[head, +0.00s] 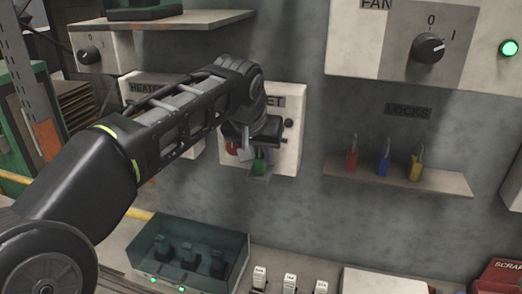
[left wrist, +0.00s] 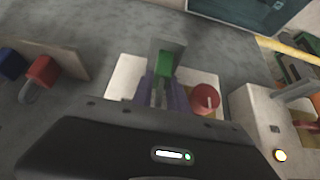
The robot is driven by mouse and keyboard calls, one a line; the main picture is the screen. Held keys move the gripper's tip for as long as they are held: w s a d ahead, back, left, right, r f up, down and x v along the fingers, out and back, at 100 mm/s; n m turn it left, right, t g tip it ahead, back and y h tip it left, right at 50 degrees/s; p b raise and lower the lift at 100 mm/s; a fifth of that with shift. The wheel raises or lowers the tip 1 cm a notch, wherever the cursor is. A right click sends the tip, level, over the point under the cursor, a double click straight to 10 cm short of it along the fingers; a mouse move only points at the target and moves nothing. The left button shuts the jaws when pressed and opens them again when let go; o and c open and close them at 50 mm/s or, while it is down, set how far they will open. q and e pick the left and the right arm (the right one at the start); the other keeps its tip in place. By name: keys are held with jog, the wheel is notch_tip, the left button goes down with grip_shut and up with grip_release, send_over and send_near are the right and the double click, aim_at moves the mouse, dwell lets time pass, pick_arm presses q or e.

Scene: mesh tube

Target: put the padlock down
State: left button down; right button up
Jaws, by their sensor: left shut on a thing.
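My left gripper (head: 250,148) is in front of the white socket panel (head: 287,150), whose label is partly covered by my arm. It is shut on a green padlock (head: 260,164). In the left wrist view the green padlock (left wrist: 165,63) is beyond the fingertips (left wrist: 161,92), with its grey shackle between them. A small grey plate (head: 260,178) lies just under the padlock in the head view; I cannot tell whether they touch. The LOCKS shelf (head: 445,182) holds upright red (head: 352,158), blue (head: 384,161) and yellow (head: 416,166) padlocks. My right gripper is not in view.
A red round part (left wrist: 205,98) sits beside the fingers on the panel. The fan box (head: 380,60) with its knob is at upper right. The LOCKS shelf's left end has bare room.

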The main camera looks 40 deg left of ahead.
pick_arm(q)
jog(key=shift+f, duration=0.2)
jog(key=c, duration=1.3)
grip_release()
jog(key=shift+r, duration=0.25)
jog(key=v, duration=1.2)
